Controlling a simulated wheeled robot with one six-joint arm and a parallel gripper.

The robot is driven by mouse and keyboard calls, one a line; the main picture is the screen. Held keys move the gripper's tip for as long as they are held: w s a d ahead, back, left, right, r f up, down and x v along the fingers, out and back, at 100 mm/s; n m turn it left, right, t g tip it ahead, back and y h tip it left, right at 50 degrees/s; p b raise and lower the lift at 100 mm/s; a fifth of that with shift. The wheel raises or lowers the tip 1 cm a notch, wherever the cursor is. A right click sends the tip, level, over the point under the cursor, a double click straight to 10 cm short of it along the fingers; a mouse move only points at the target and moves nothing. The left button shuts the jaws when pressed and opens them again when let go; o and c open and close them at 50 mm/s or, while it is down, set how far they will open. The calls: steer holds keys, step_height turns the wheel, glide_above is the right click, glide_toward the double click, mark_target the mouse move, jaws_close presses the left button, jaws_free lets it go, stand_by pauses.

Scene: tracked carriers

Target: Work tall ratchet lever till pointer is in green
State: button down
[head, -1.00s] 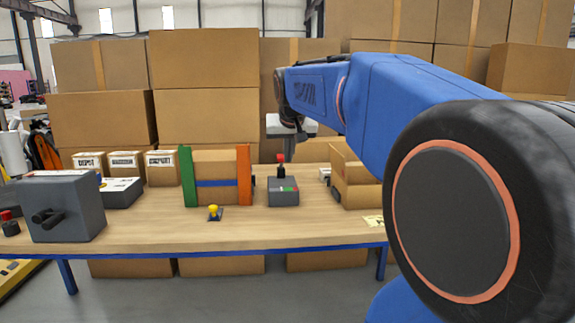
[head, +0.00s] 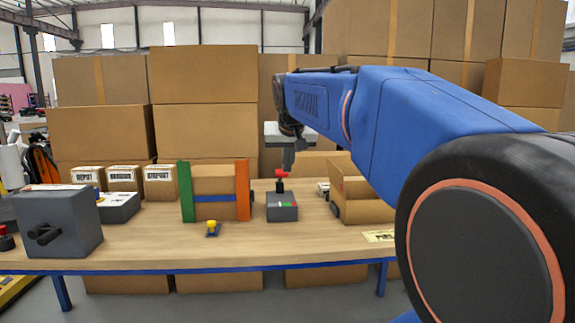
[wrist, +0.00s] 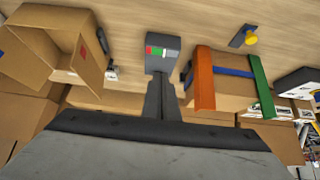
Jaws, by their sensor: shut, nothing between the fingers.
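The tall lever with a red knob (head: 281,174) stands on a small grey box (head: 283,212) on the table. A small red and green scale (head: 287,205) is on the box; its pointer is too small to read. My gripper (head: 288,166) is shut and empty, pointing down just above and slightly right of the red knob; I cannot tell whether it touches. In the wrist view, my gripper (wrist: 162,82) hides the lever, and the grey box (wrist: 165,44) with its red and green scale (wrist: 156,51) shows beyond it.
A stand with a green and an orange post (head: 242,190) is left of the lever. A yellow-knobbed short lever (head: 212,226) sits in front. An open carton (head: 368,209) is to the right. A grey cranked box (head: 58,222) is far left. The table front is mostly clear.

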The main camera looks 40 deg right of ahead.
stand_by(0.3)
steer(key=w+d+r+g+y, duration=0.2)
steer(key=w+d+r, duration=0.3)
steer(key=w+r, duration=0.3)
steer(key=shift+w+r+g, duration=0.3)
steer(key=shift+r+g, duration=0.6)
steer(key=shift+r, duration=0.5)
steer(key=shift+d+f, duration=0.1)
steer(key=shift+f, duration=0.05)
glide_above(282, 172)
steer(key=s, duration=0.1)
steer(key=f, duration=1.2)
steer(key=shift+a, duration=0.35)
steer(key=shift+f, duration=0.7)
steer(key=shift+s, duration=0.1)
